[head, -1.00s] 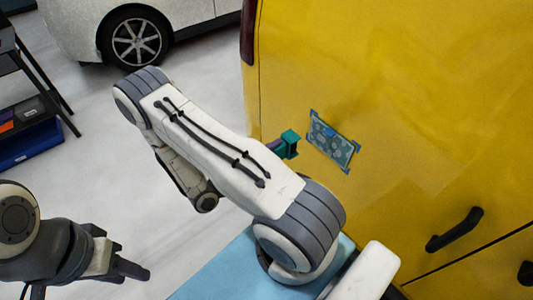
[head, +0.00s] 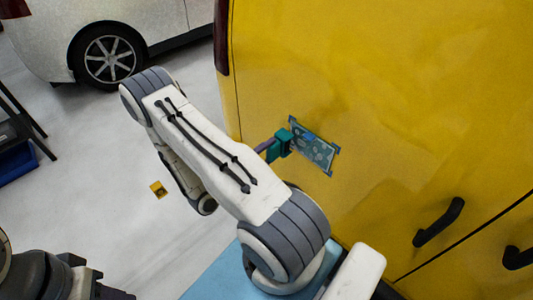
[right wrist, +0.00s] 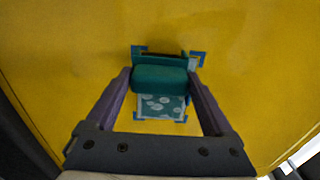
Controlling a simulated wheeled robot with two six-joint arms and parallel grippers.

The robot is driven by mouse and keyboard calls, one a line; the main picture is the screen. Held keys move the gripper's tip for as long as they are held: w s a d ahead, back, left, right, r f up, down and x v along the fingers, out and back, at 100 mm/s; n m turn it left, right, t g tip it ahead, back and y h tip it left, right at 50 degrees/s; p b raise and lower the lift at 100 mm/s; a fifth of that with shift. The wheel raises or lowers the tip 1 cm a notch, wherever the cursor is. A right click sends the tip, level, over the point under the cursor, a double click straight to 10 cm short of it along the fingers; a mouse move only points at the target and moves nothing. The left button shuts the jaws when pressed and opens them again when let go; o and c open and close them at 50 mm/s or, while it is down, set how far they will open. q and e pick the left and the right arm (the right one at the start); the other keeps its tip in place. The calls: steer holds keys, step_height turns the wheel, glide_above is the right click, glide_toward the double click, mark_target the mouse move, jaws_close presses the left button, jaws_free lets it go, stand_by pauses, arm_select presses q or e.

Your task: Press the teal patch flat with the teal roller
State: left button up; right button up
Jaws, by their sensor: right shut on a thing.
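The teal patch (head: 313,148) is a patterned rectangle on the yellow van's side, with blue corner pieces; it also shows in the right wrist view (right wrist: 162,106). The teal roller (head: 281,143) is at the patch's left edge in the head view. In the right wrist view the roller (right wrist: 160,78) covers the patch's upper middle; whether it touches cannot be told. My right gripper (head: 269,147) is shut on the roller, its two purple fingers on either side. My left gripper (head: 113,293) is low at the left, away from the van and partly cut off.
The yellow van panel (head: 400,110) fills the right side, with black door handles (head: 439,222) at the lower right. A light blue surface (head: 222,275) lies below my right arm. A small yellow object (head: 158,189) is left of the arm. A white car (head: 60,35) stands behind.

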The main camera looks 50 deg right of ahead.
steer(key=shift+s+d, duration=0.1)
steer(key=shift+d, duration=0.6)
stand_by(0.3)
steer(key=shift+s+a+p, duration=0.15)
steer(key=shift+s+p, duration=0.15)
steer(key=shift+s, duration=0.8)
steer(key=shift+s+a, duration=0.1)
steer(key=shift+s, duration=0.95)
steer(key=shift+s+a, duration=0.15)
steer(key=shift+s, duration=0.95)
